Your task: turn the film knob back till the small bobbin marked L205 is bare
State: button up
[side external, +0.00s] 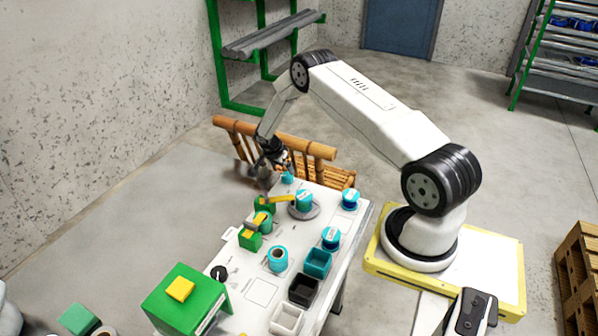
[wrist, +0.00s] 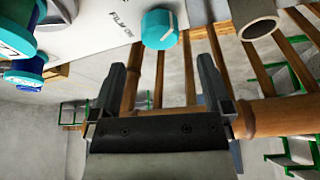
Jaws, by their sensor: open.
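The film knob (wrist: 159,30) is teal with a white pointer line, beside the printed word FILM on the white table. It also shows in the side view (side external: 288,178) at the table's far end. My gripper (wrist: 162,64) is open and empty, its fingers spread to either side below the knob in the wrist view. In the side view my gripper (side external: 284,166) is just above the knob; I cannot tell whether it touches. A teal bobbin (side external: 304,199) stands on a grey disc, with a yellow strip (side external: 281,198) beside it. No L205 mark is readable.
More blue-teal bobbins (side external: 349,199) (side external: 331,237) stand along the table's right side. Green blocks with yellow tops (side external: 250,242) stand on the left. Teal, black and white bins (side external: 286,320) are nearer. A bamboo bench (side external: 322,178) stands close behind the knob end.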

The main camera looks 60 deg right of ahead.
aim_at(286, 175)
jog(key=shift+x, duration=2.75)
jog(key=c, duration=1.3)
jog(key=shift+n+t, duration=0.3)
jog(key=shift+n, duration=0.5)
jog(key=o, duration=1.3)
jog(key=shift+r, duration=0.1)
